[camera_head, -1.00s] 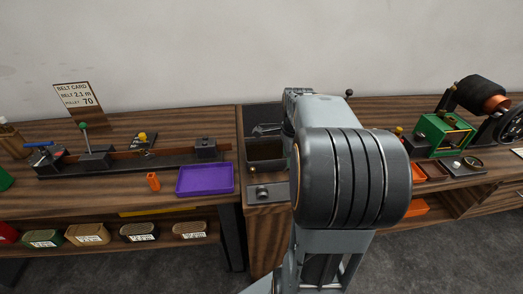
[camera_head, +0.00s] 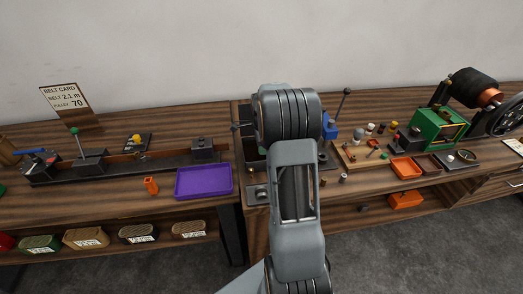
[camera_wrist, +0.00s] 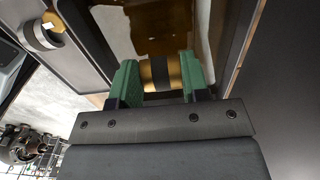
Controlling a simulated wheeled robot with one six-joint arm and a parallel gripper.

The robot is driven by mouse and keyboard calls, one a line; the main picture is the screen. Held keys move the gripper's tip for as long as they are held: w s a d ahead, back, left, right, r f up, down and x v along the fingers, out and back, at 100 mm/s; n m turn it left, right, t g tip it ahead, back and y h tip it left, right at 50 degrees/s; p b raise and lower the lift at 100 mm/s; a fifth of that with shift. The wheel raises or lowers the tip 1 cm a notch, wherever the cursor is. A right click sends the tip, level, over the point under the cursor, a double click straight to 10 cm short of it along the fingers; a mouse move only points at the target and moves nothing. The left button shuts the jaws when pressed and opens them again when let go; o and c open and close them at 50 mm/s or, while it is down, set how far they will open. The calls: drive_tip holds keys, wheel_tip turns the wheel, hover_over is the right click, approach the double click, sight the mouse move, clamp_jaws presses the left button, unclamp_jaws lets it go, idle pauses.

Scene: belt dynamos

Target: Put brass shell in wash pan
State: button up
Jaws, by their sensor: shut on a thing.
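The brass shell (camera_wrist: 160,73) is a short brass cylinder with a dark band round its middle. In the wrist view my gripper (camera_wrist: 160,80) is shut on it, with one green finger on each side. Beyond the shell the wash pan (camera_wrist: 112,18) shows as a dark-walled basin with brown, shiny liquid in it. The shell appears in front of the liquid; its height above it is hard to tell. In the head view my arm covers most of the pan (camera_head: 249,150) and hides the gripper and shell.
A purple tray (camera_head: 204,183) and an orange part (camera_head: 151,186) lie on the left bench. On the right are a wooden board (camera_head: 352,162) with small parts, an orange tray (camera_head: 405,169) and a green winding machine (camera_head: 438,130). A grey panel with a round brass-centred fitting (camera_wrist: 42,32) borders the pan.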

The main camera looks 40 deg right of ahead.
sight(261, 157)
drive_tip(key=shift+w+f, duration=0.35)
drive_tip(key=shift+f, duration=1.7)
drive_tip(key=shift+f, duration=0.2)
drive_tip(key=o, duration=1)
